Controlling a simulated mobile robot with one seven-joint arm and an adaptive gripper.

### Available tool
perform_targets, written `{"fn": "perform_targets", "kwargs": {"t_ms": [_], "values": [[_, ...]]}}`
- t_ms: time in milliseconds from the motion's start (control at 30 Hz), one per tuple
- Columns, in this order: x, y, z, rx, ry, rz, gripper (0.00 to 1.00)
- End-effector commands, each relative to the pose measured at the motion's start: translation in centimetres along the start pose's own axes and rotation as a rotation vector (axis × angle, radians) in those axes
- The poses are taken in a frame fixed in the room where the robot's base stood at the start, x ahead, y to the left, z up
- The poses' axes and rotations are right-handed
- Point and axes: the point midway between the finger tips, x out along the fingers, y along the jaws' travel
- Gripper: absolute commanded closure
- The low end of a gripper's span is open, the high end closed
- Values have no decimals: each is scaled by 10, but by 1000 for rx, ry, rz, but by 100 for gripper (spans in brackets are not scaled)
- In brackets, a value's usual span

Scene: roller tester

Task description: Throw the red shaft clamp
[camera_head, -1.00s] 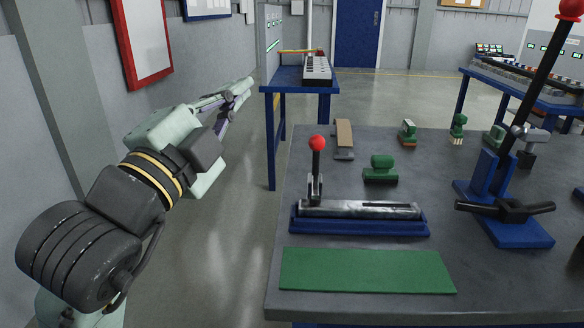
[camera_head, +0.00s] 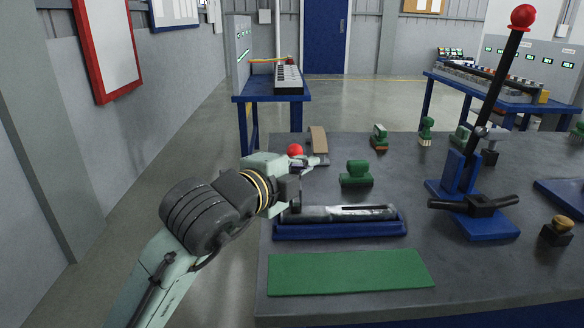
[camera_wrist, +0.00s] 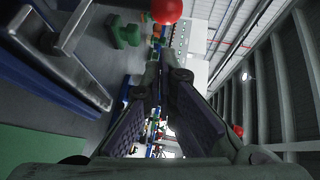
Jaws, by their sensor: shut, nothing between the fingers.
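The red shaft clamp shows in the head view as a red ball knob (camera_head: 295,150) just above my arm's end. My wrist and gripper hide its stem. It stands at the left end of the blue cradle (camera_head: 340,230) that holds a metal roller (camera_head: 345,213). My gripper (camera_head: 319,161) is shut and empty, in front of the clamp and pointing right. In the wrist view my shut fingers (camera_wrist: 165,70) meet in the middle, and the red knob (camera_wrist: 166,10) is at the top edge, apart from the fingertips.
A tall lever (camera_head: 497,85) with a red ball stands on a blue base at the right. A green block (camera_head: 356,173) stands behind the roller. A green mat (camera_head: 350,272) lies in front, bare. Several small tools stand along the bench's back. Floor left of the bench is clear.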

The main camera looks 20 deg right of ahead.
Motion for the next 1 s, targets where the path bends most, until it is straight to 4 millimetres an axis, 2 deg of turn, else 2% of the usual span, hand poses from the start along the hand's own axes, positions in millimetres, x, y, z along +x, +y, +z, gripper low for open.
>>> {"fn": "perform_targets", "kwargs": {"t_ms": [100,300,1000], "values": [[10,-1,11,-3,-1,0,100],[17,0,18,-1,0,-1,100],[21,-6,20,-33,1,48,100]]}}
